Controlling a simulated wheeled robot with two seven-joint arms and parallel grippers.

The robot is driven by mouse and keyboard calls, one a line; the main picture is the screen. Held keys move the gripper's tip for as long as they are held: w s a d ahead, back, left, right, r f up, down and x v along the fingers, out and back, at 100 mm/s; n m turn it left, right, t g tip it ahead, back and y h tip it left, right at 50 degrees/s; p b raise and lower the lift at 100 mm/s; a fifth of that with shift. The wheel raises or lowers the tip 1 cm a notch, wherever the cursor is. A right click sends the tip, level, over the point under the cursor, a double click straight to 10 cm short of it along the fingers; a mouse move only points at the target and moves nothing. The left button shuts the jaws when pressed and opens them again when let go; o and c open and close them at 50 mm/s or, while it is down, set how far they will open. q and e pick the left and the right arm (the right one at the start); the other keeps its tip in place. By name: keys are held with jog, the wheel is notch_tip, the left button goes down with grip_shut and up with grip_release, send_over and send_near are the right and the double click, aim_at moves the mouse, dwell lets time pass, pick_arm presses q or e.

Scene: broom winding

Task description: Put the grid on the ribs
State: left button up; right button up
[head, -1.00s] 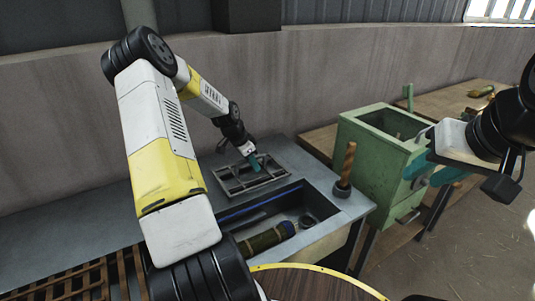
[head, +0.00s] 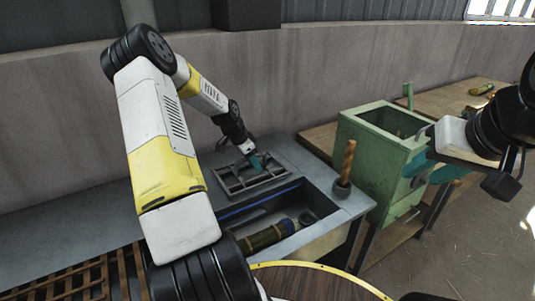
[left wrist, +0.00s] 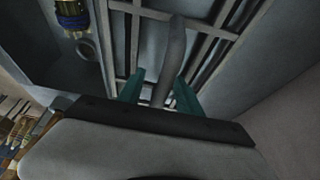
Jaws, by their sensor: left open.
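A grey metal grid (head: 262,180) with crossing bars lies on the back of the grey bench, behind the open basin. It fills the top of the left wrist view (left wrist: 148,12). My left gripper (head: 256,161) is open above the grid. In the left wrist view its teal fingertips (left wrist: 158,92) stand on either side of a grey upright piece (left wrist: 172,58), apparently the grid's handle; contact cannot be told. My right gripper (head: 428,172) is at the right, in front of the green box, its fingers partly hidden. I cannot clearly make out the ribs.
The basin (head: 322,236) holds a green cylinder with a blue band (head: 268,237). A brown rod in a dark holder (head: 344,185) stands at the bench's right end. The green box (head: 375,160) stands right of it. A brown slatted rack (head: 75,282) is at lower left.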

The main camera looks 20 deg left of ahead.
pick_arm(q)
jog(key=v, duration=0.7)
jog(key=shift+a+r, duration=0.1)
jog(key=shift+r, duration=0.25)
notch_tip(320, 180, up, 7)
jog(key=shift+s+r, duration=0.1)
jog(key=shift+r, duration=0.05)
dwell(0.3)
jog(key=s+d+r+n+y, duration=0.2)
jog(key=s+d+r+n, duration=0.1)
jog(key=s+d+r, duration=0.95)
jog(key=s+d+r+n+t, duration=0.1)
jog(key=s+d+n, duration=0.1)
jog(key=s, duration=0.6)
jog(key=s+d+r+n+t+h, duration=0.1)
jog(key=s+d+n+t, duration=0.1)
jog(key=s, duration=0.7)
jog(key=shift+d+r+n, duration=0.25)
jog(key=shift+d+n, duration=0.15)
jog(key=shift+d, duration=0.3)
